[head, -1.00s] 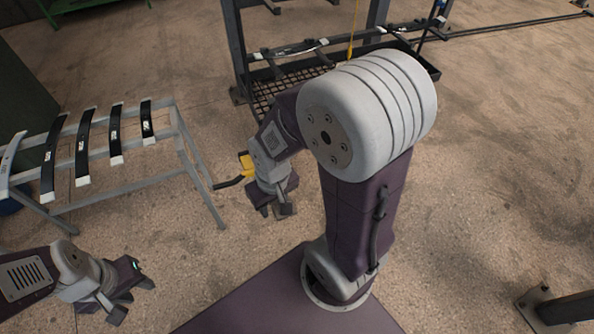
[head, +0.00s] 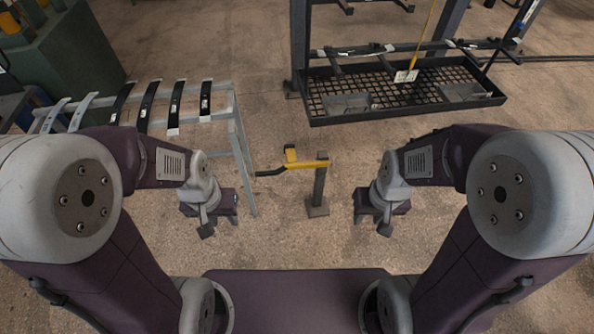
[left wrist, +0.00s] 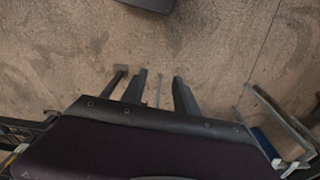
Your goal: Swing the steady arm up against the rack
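The steady arm (head: 308,163) is a yellow bar on a short dark post (head: 319,190) with a square foot on the floor. It has a small upright yellow tab and a dark handle (head: 270,172) at its left end, pointing toward the grey rack (head: 241,150). A gap shows between handle and rack leg. My left gripper (head: 218,220) is left of and nearer than the post, empty. The left wrist view shows its two fingers (left wrist: 160,92) apart. My right gripper (head: 373,220) is right of the post, empty, with its fingers apart. Neither gripper touches the steady arm.
Several dark curved leaf springs (head: 176,103) lie across the grey rack. A black mesh tray (head: 400,112) on a dark frame stands at the back right, with a yellow cord hanging over it. A green cabinet (head: 75,60) is at the far left. The floor around the post is clear.

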